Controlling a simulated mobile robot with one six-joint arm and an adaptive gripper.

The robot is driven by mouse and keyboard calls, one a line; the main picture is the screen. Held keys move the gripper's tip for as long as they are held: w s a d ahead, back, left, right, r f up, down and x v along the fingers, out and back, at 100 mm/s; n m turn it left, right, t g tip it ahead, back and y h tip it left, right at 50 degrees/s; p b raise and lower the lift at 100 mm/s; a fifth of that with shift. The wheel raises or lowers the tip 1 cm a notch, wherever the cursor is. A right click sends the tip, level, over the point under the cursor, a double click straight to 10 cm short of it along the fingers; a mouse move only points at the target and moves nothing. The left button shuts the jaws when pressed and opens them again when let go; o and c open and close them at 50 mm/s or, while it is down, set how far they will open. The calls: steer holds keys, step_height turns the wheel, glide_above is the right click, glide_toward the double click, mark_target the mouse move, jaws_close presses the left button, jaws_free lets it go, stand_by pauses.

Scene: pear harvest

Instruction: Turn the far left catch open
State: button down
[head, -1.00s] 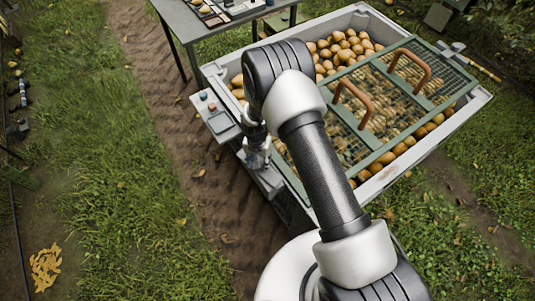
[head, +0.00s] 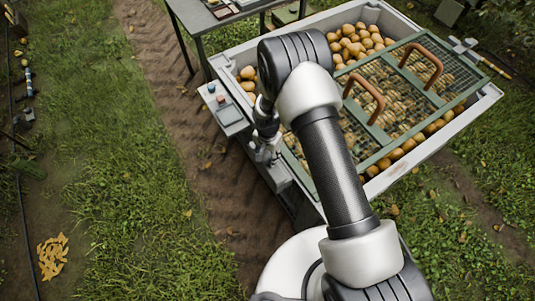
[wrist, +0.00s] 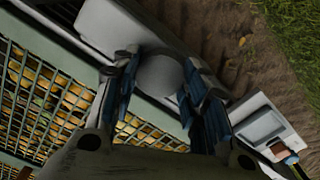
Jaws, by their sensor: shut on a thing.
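The catch (wrist: 160,75) shows in the wrist view as a rounded grey piece between the finger pads, on the pale side of the bin. My gripper (wrist: 158,92) is shut on it, one blue-padded finger on each side. In the head view my gripper (head: 265,155) is at the bin's left wall, and my arm and fingers hide the catch there. The catch's turn angle cannot be told. The green mesh lid (head: 390,152) lies on the bin beside my gripper.
The white bin (head: 478,112) holds many pears under the lid, which has two brown handles (head: 364,96). A control box (head: 226,112) with red and blue buttons juts from the bin's left side. A table (head: 205,22) stands behind.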

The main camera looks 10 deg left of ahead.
mark_target(267, 155)
steer(key=c, duration=0.9)
jaws_free()
steer(key=shift+c, duration=0.2)
step_height(267, 155, up, 12)
